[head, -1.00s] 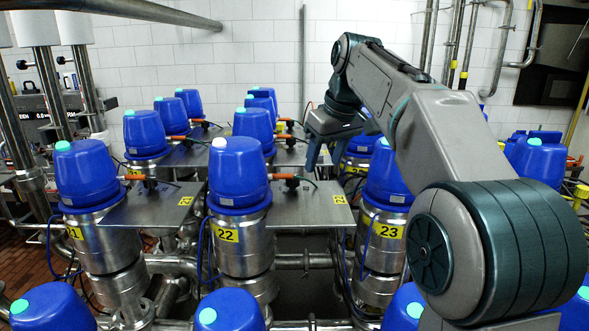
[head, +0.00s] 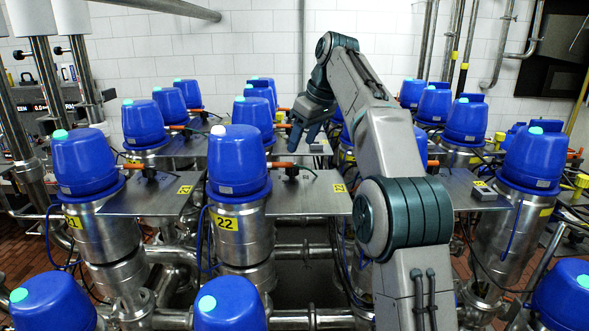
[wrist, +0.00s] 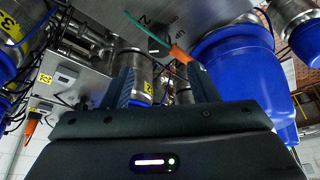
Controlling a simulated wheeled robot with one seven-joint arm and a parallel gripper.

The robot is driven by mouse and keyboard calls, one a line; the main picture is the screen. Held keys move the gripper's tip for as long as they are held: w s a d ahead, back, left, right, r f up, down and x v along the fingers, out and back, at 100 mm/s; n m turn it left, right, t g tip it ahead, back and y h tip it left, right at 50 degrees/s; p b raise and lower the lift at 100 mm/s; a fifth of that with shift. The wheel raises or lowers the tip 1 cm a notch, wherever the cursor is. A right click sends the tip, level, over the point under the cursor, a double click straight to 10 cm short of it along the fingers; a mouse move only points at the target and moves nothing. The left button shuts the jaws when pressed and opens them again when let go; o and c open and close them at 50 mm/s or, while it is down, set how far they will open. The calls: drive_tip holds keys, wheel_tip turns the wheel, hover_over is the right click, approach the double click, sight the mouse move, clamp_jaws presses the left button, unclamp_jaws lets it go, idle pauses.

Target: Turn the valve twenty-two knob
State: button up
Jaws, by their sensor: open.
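The valve twenty-two unit is a blue-domed actuator (head: 238,160) with a white light on top, on a steel body with a yellow 22 label (head: 227,223). To its right, the knob (head: 291,169) is a small black fitting with an orange handle, on a steel plate (head: 310,201). In the wrist view, an orange handle (wrist: 180,53) with a thin green line shows just beyond the fingers, close to a blue dome. My gripper (head: 303,139) is open, behind and slightly above the knob in the head view. The wrist view shows the spread fingers (wrist: 164,85) with nothing held.
Valve twenty-one (head: 85,163) stands left with its own orange handle (head: 134,166). Several blue-domed valves fill the rows behind and in front. Steel plates, pipes and cables lie close around. Open air lies above the domes.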

sight(293, 165)
drive_tip(key=b+x, duration=0.1)
drive_tip(key=x, duration=0.6)
drive_tip(key=shift+a+f, duration=0.1)
drive_tip(key=shift+f, duration=0.1)
drive_tip(key=c, duration=1)
